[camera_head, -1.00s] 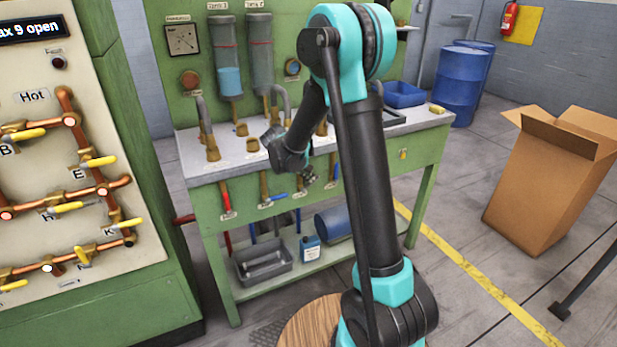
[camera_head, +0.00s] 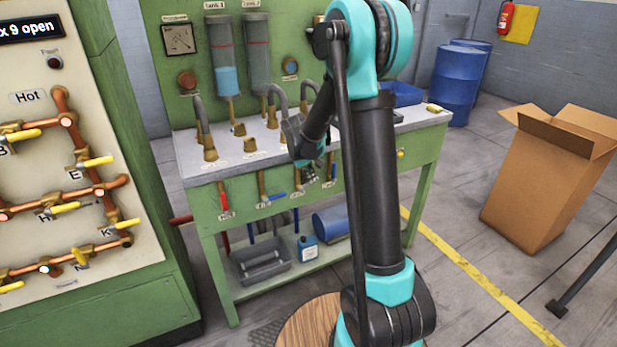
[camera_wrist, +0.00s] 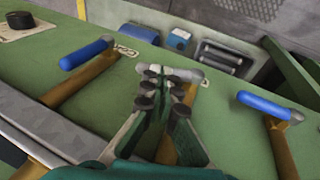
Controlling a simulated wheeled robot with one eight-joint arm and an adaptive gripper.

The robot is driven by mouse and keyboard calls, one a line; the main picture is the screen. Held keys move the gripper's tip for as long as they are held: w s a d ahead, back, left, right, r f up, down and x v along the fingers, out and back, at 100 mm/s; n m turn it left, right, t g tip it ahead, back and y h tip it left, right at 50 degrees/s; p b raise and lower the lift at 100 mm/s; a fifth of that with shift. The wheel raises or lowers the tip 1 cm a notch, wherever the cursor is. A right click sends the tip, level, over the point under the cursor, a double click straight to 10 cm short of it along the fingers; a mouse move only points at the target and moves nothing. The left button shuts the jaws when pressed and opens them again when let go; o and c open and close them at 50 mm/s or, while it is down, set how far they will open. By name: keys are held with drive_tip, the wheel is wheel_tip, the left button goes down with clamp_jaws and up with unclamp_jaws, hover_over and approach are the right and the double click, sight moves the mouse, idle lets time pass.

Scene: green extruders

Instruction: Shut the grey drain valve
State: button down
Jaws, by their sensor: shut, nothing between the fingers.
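The grey drain valve handle (camera_wrist: 188,75) lies roughly crosswise on the green bench front in the wrist view, on a brass pipe partly hidden by my fingers. My gripper (camera_wrist: 162,82) is shut and empty, its tips at the grey handle; whether they touch it I cannot tell. In the head view my gripper (camera_head: 308,176) is low in front of the bench's front panel and covers much of the grey valve. A blue-handled valve (camera_wrist: 86,53) is on one side and another blue-handled valve (camera_wrist: 268,104) on the other.
A red-handled valve (camera_head: 223,198) hangs at the left of the bench front. The green pipe cabinet (camera_head: 150,270) stands left. An open cardboard box (camera_head: 540,190) is at right.

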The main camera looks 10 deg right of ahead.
drive_tip(key=shift+w+d+f+g+y, duration=0.2)
drive_tip(key=shift+d+f+y, duration=0.1)
drive_tip(key=shift+y, duration=0.3)
drive_tip(key=shift+w+d+f+g+y, duration=0.1)
drive_tip(key=shift+d+f+g+y, duration=0.15)
drive_tip(key=shift+y, duration=0.35)
drive_tip(key=shift+d+f, duration=0.2)
drive_tip(key=shift+s+a+r, duration=0.15)
drive_tip(key=shift+a, duration=0.25)
drive_tip(key=shift+s+a+r, duration=0.1)
drive_tip(key=shift+a+r, duration=0.05)
drive_tip(key=shift+a, duration=0.2)
drive_tip(key=v, duration=1.4)
drive_tip(key=s+d+f+m, duration=0.1)
drive_tip(key=s+f, duration=0.3)
drive_tip(key=s, duration=0.6)
drive_tip(key=s+d+f+m+t, duration=0.1)
drive_tip(key=s+f, duration=0.3)
drive_tip(key=s, duration=0.6)
drive_tip(key=s+d+f+m+t, duration=0.1)
drive_tip(key=s+f, duration=0.3)
drive_tip(key=s, duration=0.6)
drive_tip(key=shift+d+f+m, duration=0.35)
drive_tip(key=shift+d+m, duration=0.15)
drive_tip(key=shift+d, duration=0.15)
